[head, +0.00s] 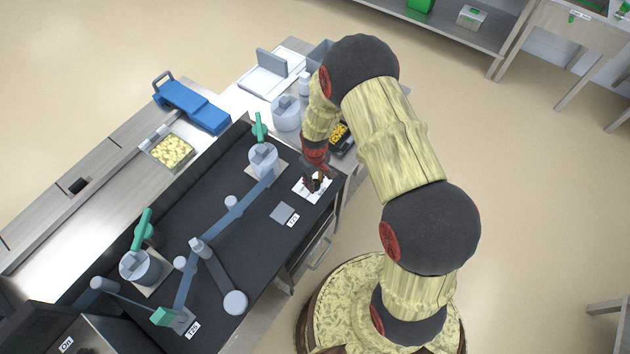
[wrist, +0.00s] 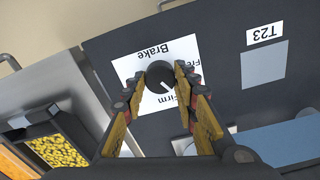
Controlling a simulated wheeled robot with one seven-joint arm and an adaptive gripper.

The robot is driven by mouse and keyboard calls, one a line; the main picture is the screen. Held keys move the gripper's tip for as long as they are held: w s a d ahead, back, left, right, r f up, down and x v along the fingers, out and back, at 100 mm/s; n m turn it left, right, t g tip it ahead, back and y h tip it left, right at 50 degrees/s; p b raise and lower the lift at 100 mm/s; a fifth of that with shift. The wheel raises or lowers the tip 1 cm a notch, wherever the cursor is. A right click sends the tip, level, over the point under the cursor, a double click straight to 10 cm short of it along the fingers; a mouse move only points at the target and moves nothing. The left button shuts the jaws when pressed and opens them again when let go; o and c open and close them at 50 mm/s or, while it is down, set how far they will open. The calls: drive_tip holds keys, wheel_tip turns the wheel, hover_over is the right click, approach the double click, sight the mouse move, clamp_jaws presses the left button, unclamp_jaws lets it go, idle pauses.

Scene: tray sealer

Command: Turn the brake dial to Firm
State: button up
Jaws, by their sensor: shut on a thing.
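The brake dial (wrist: 158,74) is a round black knob with a white pointer line, on a white plate (wrist: 128,66) printed "Brake". In the wrist view the pointer slants down and right, toward the side where "Firm" is printed; the fingers partly cover the lettering, so exact alignment is hard to tell. My gripper (wrist: 160,79) has one finger on each side of the knob and is shut on it. In the head view my gripper (head: 318,182) is over the white plate (head: 303,192) near the machine's edge, and the knob is mostly hidden.
A grey square with a T23 label (wrist: 265,34) lies beside the plate. A black container of yellow pieces (wrist: 62,145) stands close by. Floor to the right is clear.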

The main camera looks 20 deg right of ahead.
drive_tip(key=m, duration=0.5)
drive_tip(key=shift+m, duration=0.4)
idle(0.4)
drive_tip(key=o, duration=1.1)
drive_tip(key=shift+o, duration=0.3)
drive_tip(key=shift+r, duration=0.1)
wheel_tip(320, 180, up, 12)
